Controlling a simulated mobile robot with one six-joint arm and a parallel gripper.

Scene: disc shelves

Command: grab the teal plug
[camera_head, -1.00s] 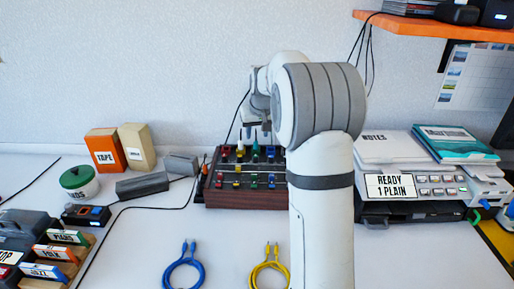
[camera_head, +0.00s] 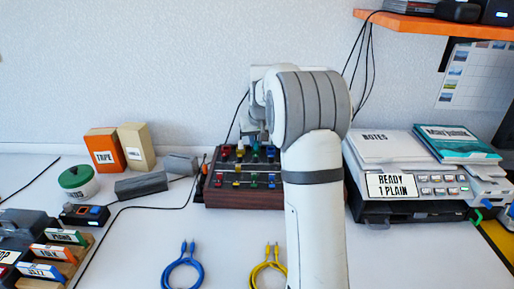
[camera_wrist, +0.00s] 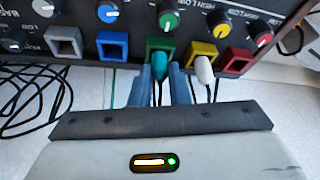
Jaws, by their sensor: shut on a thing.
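The teal plug (camera_wrist: 159,65) shows in the wrist view, at the green-framed socket (camera_wrist: 164,44) of the panel. My gripper (camera_wrist: 160,82) has a blue-grey finger on each side of it and is shut on the plug. A cable runs from the plug back between the fingers. How deep the plug sits in the socket cannot be told. In the head view my gripper (camera_head: 255,135) is over the back of the dark wood-sided panel (camera_head: 240,199), partly hidden by my arm.
A white plug (camera_wrist: 204,70) sits close to the right finger, at the yellow-framed socket (camera_wrist: 203,53). Blue (camera_wrist: 112,45) and red (camera_wrist: 236,60) sockets lie to either side. Black cables (camera_wrist: 35,95) lie at left. Blue (camera_head: 183,268) and yellow (camera_head: 268,268) coiled cables lie in front.

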